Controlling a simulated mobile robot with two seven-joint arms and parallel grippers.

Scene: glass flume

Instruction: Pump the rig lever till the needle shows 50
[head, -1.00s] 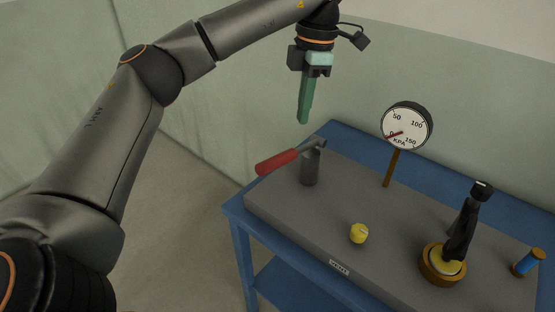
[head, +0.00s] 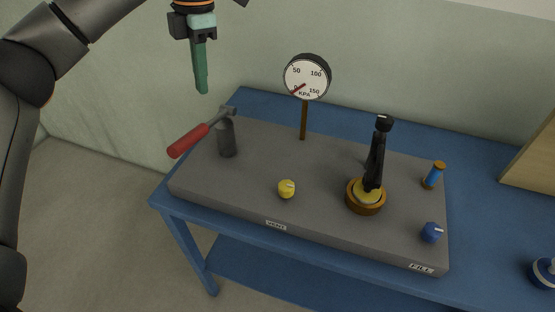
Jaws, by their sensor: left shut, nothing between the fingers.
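The rig lever with its red handle (head: 188,141) slopes down to the left from the top of a dark grey cylinder (head: 227,138) on the grey rig base (head: 245,190). The round kPa gauge (head: 307,77) stands on a brown post behind it. Its red needle points to the lower left, near 0. My left gripper (head: 201,86) hangs above and behind the red handle, apart from it, with its green fingers shut and empty. My right gripper is not in view.
A yellow knob (head: 286,189) sits near the vent label and a blue knob (head: 432,232) near the fill label. A black upright part (head: 376,155) stands in a brass ring (head: 366,197). A blue-and-brass cylinder (head: 434,175) is at the right. The blue table (head: 490,230) has free room at the right.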

